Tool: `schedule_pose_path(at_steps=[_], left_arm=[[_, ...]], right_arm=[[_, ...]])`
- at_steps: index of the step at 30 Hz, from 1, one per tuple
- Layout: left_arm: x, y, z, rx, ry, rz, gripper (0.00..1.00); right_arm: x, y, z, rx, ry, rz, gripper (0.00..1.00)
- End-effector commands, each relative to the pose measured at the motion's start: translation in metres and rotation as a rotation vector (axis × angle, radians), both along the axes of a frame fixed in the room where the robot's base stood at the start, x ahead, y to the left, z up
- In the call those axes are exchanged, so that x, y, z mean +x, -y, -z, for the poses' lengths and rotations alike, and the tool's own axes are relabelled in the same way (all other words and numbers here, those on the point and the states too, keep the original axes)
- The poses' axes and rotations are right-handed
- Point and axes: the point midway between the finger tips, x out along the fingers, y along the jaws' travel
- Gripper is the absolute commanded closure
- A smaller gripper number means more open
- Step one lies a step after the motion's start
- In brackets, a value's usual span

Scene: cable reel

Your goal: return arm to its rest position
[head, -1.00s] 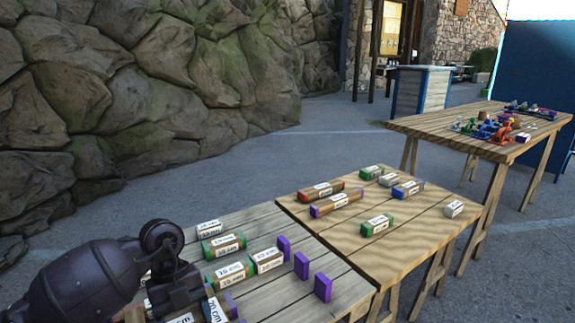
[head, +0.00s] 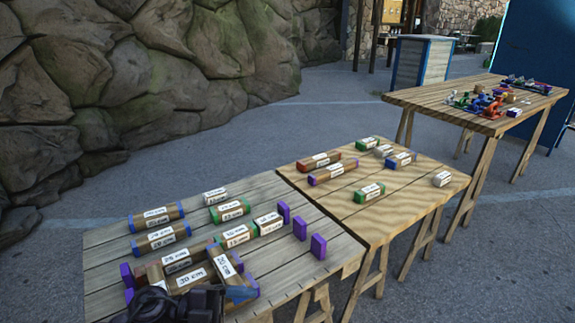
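My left gripper (head: 180,305) shows only as a dark, partly cut-off shape at the bottom edge of the head view. It is at the near end of the grey plank table (head: 105,238), just in front of a block marked 30 cm (head: 193,279). Its fingertips are not clear, so I cannot tell whether it is open or shut or touching that block. The rest of the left arm is mostly out of the picture. My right gripper is not in view.
Several labelled blocks with coloured ends, such as a blue-ended block (head: 160,237), and purple upright pieces (head: 318,246) stand on the grey table. A lighter wooden table (head: 425,205) adjoins it with more blocks. A farther table (head: 420,97) holds small coloured items.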

Motion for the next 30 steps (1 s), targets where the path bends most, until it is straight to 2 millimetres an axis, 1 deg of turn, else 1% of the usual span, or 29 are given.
schedule_pose_path(at_steps=[1, 3, 5, 8, 11, 14, 17, 18, 20, 21, 23, 24, 27, 30], left_arm=[[-0.004, -0.002, -0.011, -0.077, -0.012, -0.081, 0.28], [-0.005, -0.009, -0.018, -0.17, -0.036, -0.204, 0.28], [-0.006, -0.017, -0.022, -0.237, -0.062, -0.314, 0.28], [-0.008, -0.036, -0.023, -0.325, -0.116, -0.509, 0.28], [-0.012, -0.061, -0.017, -0.381, -0.187, -0.71, 0.28], [-0.021, -0.088, -0.004, -0.402, -0.273, -0.912, 0.28], [-0.037, -0.116, 0.016, -0.394, -0.379, -1.106, 0.28], [-0.046, -0.127, 0.025, -0.381, -0.426, -1.18, 0.28], [-0.061, -0.142, 0.039, -0.355, -0.501, -1.285, 0.28], [-0.073, -0.152, 0.05, -0.333, -0.556, -1.352, 0.28], [-0.093, -0.165, 0.065, -0.293, -0.64, -1.442, 0.28], [-0.107, -0.172, 0.074, -0.265, -0.696, -1.494, 0.28], [-0.142, -0.185, 0.096, -0.191, -0.828, -1.592, 0.28], [-0.169, -0.192, 0.11, -0.13, -0.929, -1.65, 0.28]], right_arm=[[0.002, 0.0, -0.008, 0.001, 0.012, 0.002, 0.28], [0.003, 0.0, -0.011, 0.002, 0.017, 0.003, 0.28], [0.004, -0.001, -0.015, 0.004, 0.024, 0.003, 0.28], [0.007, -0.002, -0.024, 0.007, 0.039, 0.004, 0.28], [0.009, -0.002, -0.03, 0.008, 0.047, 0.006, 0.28], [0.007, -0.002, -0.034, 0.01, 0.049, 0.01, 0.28], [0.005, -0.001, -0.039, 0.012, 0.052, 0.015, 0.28], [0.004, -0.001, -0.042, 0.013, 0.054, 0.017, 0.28], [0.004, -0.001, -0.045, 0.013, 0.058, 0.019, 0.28], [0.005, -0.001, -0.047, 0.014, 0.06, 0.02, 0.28], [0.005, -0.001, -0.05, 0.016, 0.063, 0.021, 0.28], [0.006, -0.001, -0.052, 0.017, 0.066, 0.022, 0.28], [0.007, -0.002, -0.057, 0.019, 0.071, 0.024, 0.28], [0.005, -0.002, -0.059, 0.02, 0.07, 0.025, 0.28]])
